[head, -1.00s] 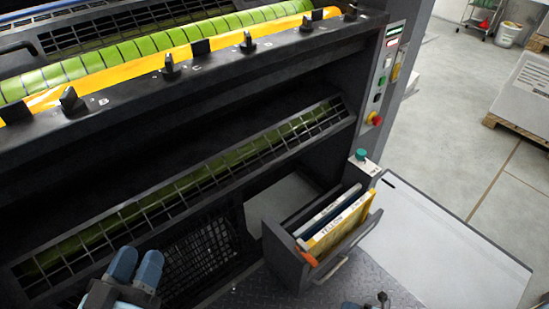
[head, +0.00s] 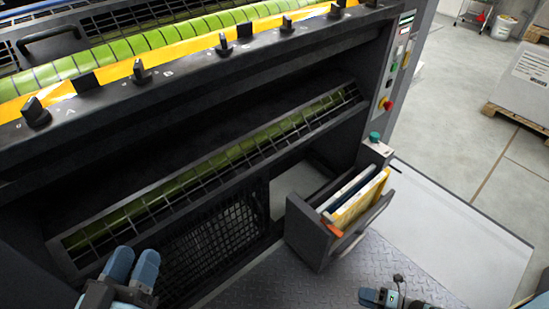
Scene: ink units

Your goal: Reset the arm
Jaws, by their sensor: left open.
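My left gripper (head: 132,268) is at the bottom left of the head view, in front of the press's lower grille. Its two blue fingertips stand apart with nothing between them. My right gripper (head: 380,298) shows at the bottom edge, right of centre, above the metal floor plate. Only part of it is in view, and I cannot tell how its fingers stand. Neither gripper touches the press or the drawer.
The printing press (head: 190,120) with its row of black knobs fills the left and middle. An open drawer (head: 308,240) holding a yellow folder (head: 362,200) and others juts out. A pale panel (head: 440,235) lies right of it. A loaded pallet (head: 520,118) stands far right.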

